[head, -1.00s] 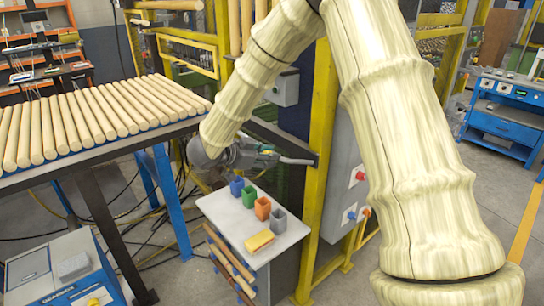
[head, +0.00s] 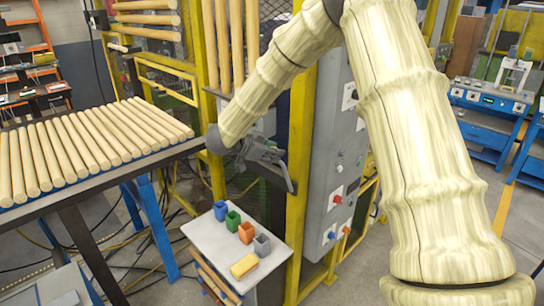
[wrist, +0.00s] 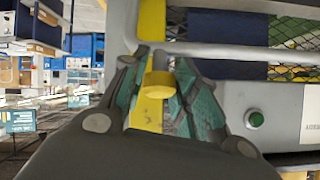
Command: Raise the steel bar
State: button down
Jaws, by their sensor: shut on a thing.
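The steel bar (head: 287,175) is a short grey bar at the yellow guard post, in the middle of the head view. It slants up and left from its lower right end to my gripper (head: 264,152). My gripper is shut on its upper left end. In the wrist view my gripper (wrist: 157,100) has its teal fingers on both sides of a yellow round-ended piece, which appears to be the bar's grip. The fingers hide part of the bar.
A small white-topped table (head: 208,238) with coloured cups (head: 233,221) and a yellow block (head: 244,265) stands below my gripper. A rack of wooden rods (head: 85,145) is at left. A grey control box (head: 335,150) stands close on the right.

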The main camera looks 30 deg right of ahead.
jog(key=shift+w+d+r+p, duration=0.2)
jog(key=shift+d+r, duration=0.1)
jog(key=shift+d, duration=0.35)
jog(key=shift+w+d+r+p, duration=0.15)
jog(key=shift+d+r, duration=0.1)
jog(key=shift+d, duration=0.35)
jog(key=c, duration=1.1)
grip_release()
jog(key=shift+d+f, duration=0.1)
jog(key=shift+f, duration=0.05)
jog(key=v, duration=1.2)
jog(key=shift+f, duration=0.1)
